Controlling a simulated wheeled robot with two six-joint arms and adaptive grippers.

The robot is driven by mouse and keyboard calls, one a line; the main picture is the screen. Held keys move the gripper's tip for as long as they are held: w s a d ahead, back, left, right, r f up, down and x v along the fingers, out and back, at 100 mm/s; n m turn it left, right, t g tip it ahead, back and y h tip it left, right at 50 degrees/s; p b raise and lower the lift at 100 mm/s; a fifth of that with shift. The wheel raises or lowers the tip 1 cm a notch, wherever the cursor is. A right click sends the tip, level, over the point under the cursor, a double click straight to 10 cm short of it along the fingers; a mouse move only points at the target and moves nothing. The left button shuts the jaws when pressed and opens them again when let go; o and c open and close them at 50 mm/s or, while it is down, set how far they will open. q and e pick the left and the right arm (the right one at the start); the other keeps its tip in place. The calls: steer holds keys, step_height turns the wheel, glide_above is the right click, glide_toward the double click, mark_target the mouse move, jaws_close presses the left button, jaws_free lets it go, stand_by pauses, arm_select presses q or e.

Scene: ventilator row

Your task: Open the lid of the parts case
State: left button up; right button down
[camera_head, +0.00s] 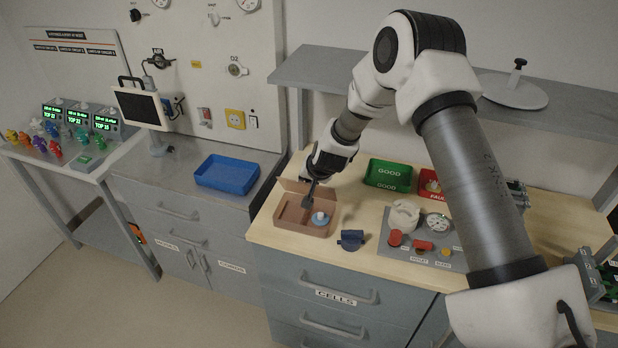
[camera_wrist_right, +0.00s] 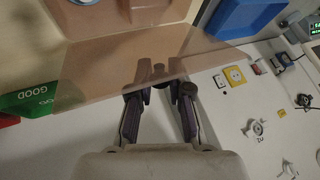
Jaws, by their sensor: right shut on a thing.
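The parts case (camera_head: 303,229) is a brown open-topped box near the left front of the wooden worktop in the head view. Its inside shows, with a blue and white round part (camera_head: 320,219) at the right. The brown lid (camera_head: 291,186) stands raised at the back of the case; in the wrist view the lid (camera_wrist_right: 110,70) is a broad see-through brown panel. My right gripper (camera_head: 308,201) reaches down at the lid, shut on its small dark knob (camera_wrist_right: 159,71). The exact contact is partly hidden. My left gripper is not in view.
A green GOOD tray (camera_head: 388,174) and a red tray (camera_head: 430,184) stand behind right of the case. A dark blue part (camera_head: 351,240) and a grey fixture panel (camera_head: 395,256) lie to its right. A blue tray (camera_head: 227,174) sits on the lower counter at left.

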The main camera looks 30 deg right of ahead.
steer(key=shift+w+d+f, duration=0.1)
steer(key=shift+w+d, duration=0.05)
steer(key=shift+d, duration=0.05)
steer(key=shift+a, duration=0.1)
stand_by(0.6)
steer(key=c, duration=1.1)
jaws_free()
steer(key=v, duration=1.2)
